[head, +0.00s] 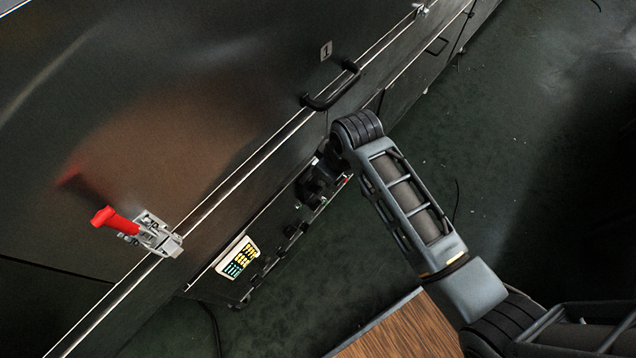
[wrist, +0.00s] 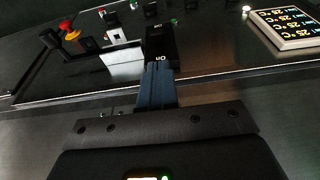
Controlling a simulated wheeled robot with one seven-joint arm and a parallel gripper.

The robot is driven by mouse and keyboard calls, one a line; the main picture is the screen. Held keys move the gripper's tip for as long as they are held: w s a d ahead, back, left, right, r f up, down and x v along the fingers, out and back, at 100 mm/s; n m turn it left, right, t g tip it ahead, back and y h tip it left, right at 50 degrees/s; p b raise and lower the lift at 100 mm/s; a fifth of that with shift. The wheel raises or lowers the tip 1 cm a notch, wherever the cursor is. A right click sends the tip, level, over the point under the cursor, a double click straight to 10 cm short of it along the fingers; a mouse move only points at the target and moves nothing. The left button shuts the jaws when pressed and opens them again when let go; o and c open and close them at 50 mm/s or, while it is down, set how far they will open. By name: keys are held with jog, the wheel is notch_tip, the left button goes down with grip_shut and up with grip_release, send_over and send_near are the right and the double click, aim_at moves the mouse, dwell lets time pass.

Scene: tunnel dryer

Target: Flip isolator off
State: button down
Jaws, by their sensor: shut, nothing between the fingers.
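In the wrist view a black block marked "ON" (wrist: 160,40) stands on the dark control panel, and I take it for the isolator. My gripper (wrist: 157,68) is shut and empty. Its blue-grey fingers point at the block's lower end, by the "ON" mark. I cannot tell whether they touch it. The block's lower end is partly hidden behind the fingertips. In the head view my gripper (head: 312,184) is a dark shape against the control panel at the dryer's side, and the isolator cannot be made out there.
A red emergency knob (wrist: 68,30) with yellow sits left of the block. A temperature display (wrist: 285,24) is at the right; it also shows in the head view (head: 237,257). A red-handled clamp (head: 115,220) and black door handle (head: 332,88) stick out. A wooden surface (head: 400,335) is below.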

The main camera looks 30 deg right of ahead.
aim_at(316, 189)
jog(key=b+x, duration=0.1)
jog(key=x, duration=0.9)
jog(key=shift+f+b, duration=0.15)
jog(key=shift+b, duration=0.45)
